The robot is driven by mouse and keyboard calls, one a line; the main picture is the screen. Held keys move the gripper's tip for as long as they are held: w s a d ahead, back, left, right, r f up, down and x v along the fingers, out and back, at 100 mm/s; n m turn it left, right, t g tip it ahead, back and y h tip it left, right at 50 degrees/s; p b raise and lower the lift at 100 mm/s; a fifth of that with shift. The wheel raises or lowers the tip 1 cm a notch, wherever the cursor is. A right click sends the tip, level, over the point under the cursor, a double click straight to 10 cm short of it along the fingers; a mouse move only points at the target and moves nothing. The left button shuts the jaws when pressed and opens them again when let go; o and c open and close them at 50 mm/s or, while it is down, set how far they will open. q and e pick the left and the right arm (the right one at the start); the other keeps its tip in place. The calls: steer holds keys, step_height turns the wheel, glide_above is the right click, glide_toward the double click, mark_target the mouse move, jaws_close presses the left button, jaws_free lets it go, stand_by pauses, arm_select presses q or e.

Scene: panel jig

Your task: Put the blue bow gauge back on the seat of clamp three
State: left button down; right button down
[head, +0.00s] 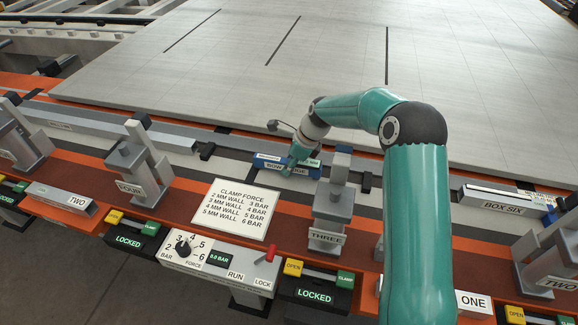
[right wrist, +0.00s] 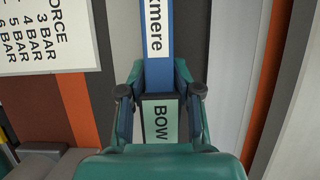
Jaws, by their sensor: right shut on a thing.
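The blue bow gauge (head: 268,165) is a long blue bar with a pale green label, lying lengthwise by the grey rail, left of and behind clamp three. My right gripper (head: 297,157) reaches it from above and is shut on it. In the right wrist view the fingers (right wrist: 160,100) close on both sides of the gauge (right wrist: 158,35) around its "BOW" label. I cannot tell whether the gauge touches the surface below. Clamp three (head: 331,205) is a grey upright block with a "THREE" plate, just right of the gripper. Its seat is not clearly seen. My left gripper is not in view.
A force sign (head: 241,210) and a control box (head: 215,262) with a dial stand in front. A large grey panel (head: 330,75) lies behind. My right arm crosses the right side.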

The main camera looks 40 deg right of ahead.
steer(key=shift+f, duration=0.45)
steer(key=c, duration=0.8)
jaws_free()
steer(key=v, duration=1.2)
